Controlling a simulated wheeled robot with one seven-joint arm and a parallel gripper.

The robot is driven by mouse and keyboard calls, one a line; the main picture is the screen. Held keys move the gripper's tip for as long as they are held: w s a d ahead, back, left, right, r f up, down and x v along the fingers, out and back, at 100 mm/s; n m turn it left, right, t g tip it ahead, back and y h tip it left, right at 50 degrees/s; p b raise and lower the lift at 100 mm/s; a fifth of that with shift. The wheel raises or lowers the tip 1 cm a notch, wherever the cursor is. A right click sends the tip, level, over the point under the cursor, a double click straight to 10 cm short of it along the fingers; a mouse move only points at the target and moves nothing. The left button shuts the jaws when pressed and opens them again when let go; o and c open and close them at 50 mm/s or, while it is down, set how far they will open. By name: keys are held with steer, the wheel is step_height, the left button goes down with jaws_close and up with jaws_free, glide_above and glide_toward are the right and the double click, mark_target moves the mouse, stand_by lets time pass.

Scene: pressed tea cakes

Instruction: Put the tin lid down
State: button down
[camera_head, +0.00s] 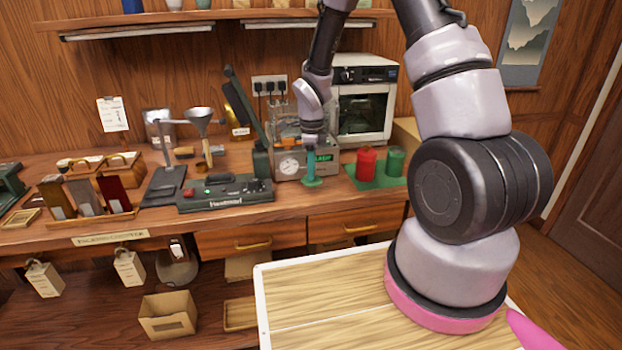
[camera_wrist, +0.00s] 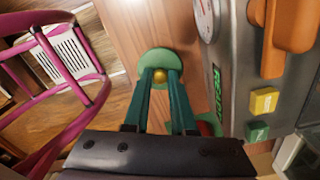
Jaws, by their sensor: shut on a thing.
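A round green tin lid (camera_wrist: 157,56) with a small gold knob is between the teal fingers of my gripper (camera_wrist: 161,84) in the wrist view. The fingers are shut on the knob. In the head view my gripper (camera_head: 312,168) points down at the front of the counter, with the lid (camera_head: 312,183) at its tips. I cannot tell whether the lid touches the wood. A red tin (camera_head: 366,166) and a green tin (camera_head: 394,163) stand to the right on a green mat (camera_head: 362,183).
A grey machine with a dial (camera_head: 290,166) stands just behind my gripper. A black sealer marked Heatmead (camera_head: 226,194) lies to the left. A microwave-like oven (camera_head: 364,102) is at the back right. Bare counter (camera_head: 290,200) runs along the front edge.

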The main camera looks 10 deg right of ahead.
steer(key=shift+f, duration=1.45)
steer(key=c, duration=0.7)
jaws_free()
steer(key=shift+f, duration=0.1)
steer(key=shift+c, duration=0.2)
step_height(320, 180, up, 22)
steer(key=s+d+n+t, duration=0.2)
steer(key=s+n, duration=0.1)
steer(key=n, duration=0.1)
steer(key=s+d+r+n+t+y, duration=0.1)
steer(key=s+d+r+n+t, duration=0.1)
steer(key=s+r+n, duration=0.5)
steer(key=s+d+r+n+t+y, duration=0.1)
steer(key=s+d+r+n+t, duration=0.1)
steer(key=s+r+n, duration=0.5)
steer(key=s+r+t, duration=0.1)
steer(key=s+r, duration=0.2)
steer(key=s, duration=0.2)
steer(key=shift+s+r, duration=0.15)
steer(key=shift+r, duration=0.2)
